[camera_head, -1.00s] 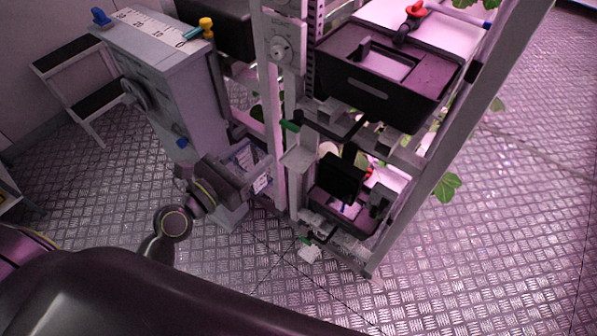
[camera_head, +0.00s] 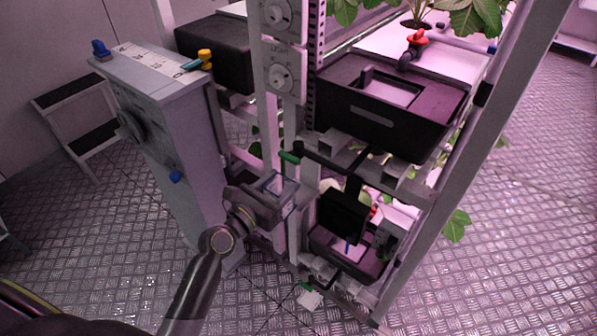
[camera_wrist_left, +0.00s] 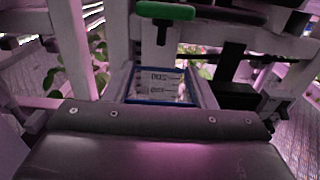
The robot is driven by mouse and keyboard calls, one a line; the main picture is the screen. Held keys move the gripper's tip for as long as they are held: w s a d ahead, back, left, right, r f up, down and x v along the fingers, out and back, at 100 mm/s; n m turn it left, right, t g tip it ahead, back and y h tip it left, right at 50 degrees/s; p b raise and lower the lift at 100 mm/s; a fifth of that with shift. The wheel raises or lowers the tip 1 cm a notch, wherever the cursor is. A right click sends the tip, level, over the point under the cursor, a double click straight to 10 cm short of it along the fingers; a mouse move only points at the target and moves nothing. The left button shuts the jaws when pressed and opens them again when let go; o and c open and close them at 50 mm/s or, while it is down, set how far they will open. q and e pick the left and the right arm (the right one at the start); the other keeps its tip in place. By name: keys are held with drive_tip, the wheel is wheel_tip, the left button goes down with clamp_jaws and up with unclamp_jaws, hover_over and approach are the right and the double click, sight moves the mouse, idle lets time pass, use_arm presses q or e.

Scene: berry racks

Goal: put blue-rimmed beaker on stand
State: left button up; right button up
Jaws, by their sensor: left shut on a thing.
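The blue-rimmed beaker (camera_head: 279,184) is clear, with dark markings on its wall. It is held in my left gripper (camera_head: 263,203), in front of the rack's left upright in the head view. In the left wrist view the beaker (camera_wrist_left: 158,86) shows just beyond the gripper, with its blue rim around it. A green-topped part (camera_head: 289,157) of the rack is just above and behind the beaker; it also shows in the left wrist view (camera_wrist_left: 165,11). I cannot clearly make out the stand; the beaker and gripper cover part of that area. My right gripper is not in view.
The metal rack (camera_head: 430,215) holds a black crate (camera_head: 385,120) above and a smaller black bin (camera_head: 345,215) below. A grey cabinet (camera_head: 180,120) stands close on the left. A step stool (camera_head: 75,110) is behind it. The patterned floor at right is clear.

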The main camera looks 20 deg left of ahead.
sight(286, 179)
use_arm(q)
drive_tip(key=x, duration=0.4)
drive_tip(key=w, duration=0.1)
drive_tip(key=w+d+f+b, duration=0.1)
drive_tip(key=w, duration=0.1)
drive_tip(key=shift+f, duration=0.1)
drive_tip(key=shift+f+b, duration=0.25)
drive_tip(key=shift+b, duration=0.1)
drive_tip(key=shift+r, duration=0.1)
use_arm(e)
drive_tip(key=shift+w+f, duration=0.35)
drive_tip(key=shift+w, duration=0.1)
use_arm(q)
drive_tip(key=shift+f, duration=0.2)
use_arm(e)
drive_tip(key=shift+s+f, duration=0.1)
use_arm(q)
drive_tip(key=o, duration=0.9)
drive_tip(key=shift+o, duration=0.2)
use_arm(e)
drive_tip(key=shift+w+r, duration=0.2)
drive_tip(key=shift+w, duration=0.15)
